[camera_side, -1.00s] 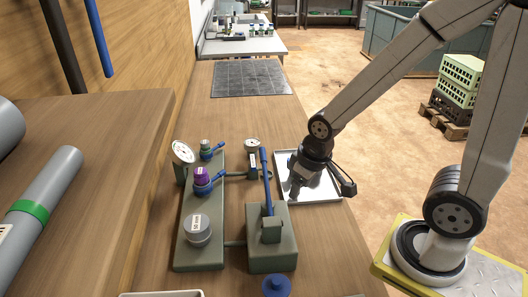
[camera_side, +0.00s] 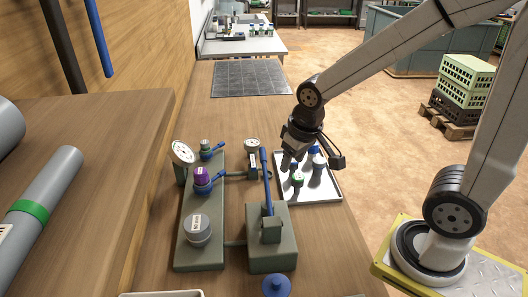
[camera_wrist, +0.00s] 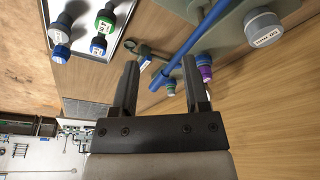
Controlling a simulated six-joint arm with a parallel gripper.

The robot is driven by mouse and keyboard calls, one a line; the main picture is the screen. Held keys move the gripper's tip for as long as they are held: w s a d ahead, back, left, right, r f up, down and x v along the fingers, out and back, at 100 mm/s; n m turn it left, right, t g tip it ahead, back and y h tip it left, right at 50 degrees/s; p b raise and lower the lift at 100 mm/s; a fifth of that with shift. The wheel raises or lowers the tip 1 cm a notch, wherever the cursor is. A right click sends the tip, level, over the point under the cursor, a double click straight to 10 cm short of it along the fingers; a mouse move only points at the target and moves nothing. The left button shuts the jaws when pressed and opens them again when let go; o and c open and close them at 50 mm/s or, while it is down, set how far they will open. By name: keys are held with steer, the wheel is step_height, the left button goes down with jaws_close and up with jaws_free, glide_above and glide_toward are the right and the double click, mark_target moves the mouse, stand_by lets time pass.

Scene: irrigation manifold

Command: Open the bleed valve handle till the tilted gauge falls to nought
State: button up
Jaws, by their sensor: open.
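The tilted gauge (camera_side: 183,152), a white dial, leans at the back left of the green manifold plate (camera_side: 185,252); its reading is too small to tell. Two small valves with blue handles stand on the plate: one green-topped (camera_side: 205,145), one purple-topped (camera_side: 201,174). I cannot tell which is the bleed valve. In the wrist view the purple-topped valve (camera_wrist: 205,74) and the green-topped valve (camera_wrist: 170,87) show beyond the fingers. My gripper (camera_side: 291,162) is open and empty above the tray's left side, right of the valves; its fingers also show in the wrist view (camera_wrist: 160,70).
A green pump block (camera_side: 272,255) with a tall blue lever (camera_side: 266,178) stands between plate and tray. A second gauge (camera_side: 252,145) stands behind it. The white tray (camera_side: 327,193) holds several small bottles. A grey labelled cylinder (camera_side: 197,230) sits at the plate's front.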

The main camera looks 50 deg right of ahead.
steer(key=w+d+m+h, duration=0.1)
steer(key=w+d+m, duration=0.25)
steer(key=w, duration=0.55)
steer(key=w+d+m+h, duration=0.2)
steer(key=w+d+m, duration=0.15)
steer(key=w, duration=0.55)
glide_toward(253, 161)
steer(key=shift+d+f+m, duration=0.2)
steer(key=shift+f+m, duration=0.2)
steer(key=shift+f, duration=0.05)
steer(key=shift+f, duration=0.1)
steer(key=shift+x, duration=3.75)
steer(key=shift+w, duration=0.1)
jaws_close()
